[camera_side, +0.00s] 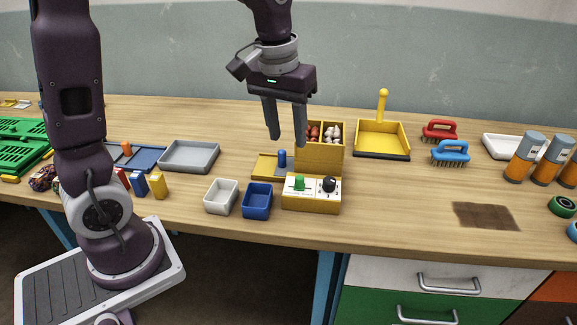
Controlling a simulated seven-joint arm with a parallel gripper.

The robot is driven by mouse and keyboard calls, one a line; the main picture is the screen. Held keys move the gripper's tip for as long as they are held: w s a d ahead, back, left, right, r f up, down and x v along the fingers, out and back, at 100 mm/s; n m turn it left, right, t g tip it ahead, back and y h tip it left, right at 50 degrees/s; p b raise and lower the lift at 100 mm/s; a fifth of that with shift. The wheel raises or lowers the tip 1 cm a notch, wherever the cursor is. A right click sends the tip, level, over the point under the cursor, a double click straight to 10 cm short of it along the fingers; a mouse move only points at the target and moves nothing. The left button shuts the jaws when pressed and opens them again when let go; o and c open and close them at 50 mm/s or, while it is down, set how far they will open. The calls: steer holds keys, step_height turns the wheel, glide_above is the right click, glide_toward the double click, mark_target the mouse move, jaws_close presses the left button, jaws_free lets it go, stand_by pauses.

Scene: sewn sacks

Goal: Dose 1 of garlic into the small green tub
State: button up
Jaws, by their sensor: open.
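A yellow dispenser box (319,160) stands mid-table with two top compartments. The right one holds whitish bulbs (333,132) that look like garlic; the left one holds reddish pieces (312,132). At its front is a control panel (312,194) with a green control (299,184) and a black knob (329,185). Left of the panel stand a small white tub (221,197) and a small blue tub (257,201), both seemingly empty. I see no small green tub. My gripper (287,142) is open and empty, pointing down just left of the compartments, above a blue peg (282,158).
A yellow tray (265,168) lies below my gripper, left of the box. A grey tray (189,157) and small coloured blocks (139,185) are to the left. A yellow dustpan (382,141), brushes (450,152) and orange jars (524,157) are to the right. A brown patch (486,216) lies front right.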

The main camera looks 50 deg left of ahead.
steer(key=n+g, duration=0.1)
steer(key=n, duration=0.1)
glide_above(300, 176)
step_height(300, 176, down, 7)
steer(key=shift+r, duration=0.1)
step_height(300, 176, down, 7)
steer(key=shift+f, duration=0.1)
jaws_close()
stand_by(0.8)
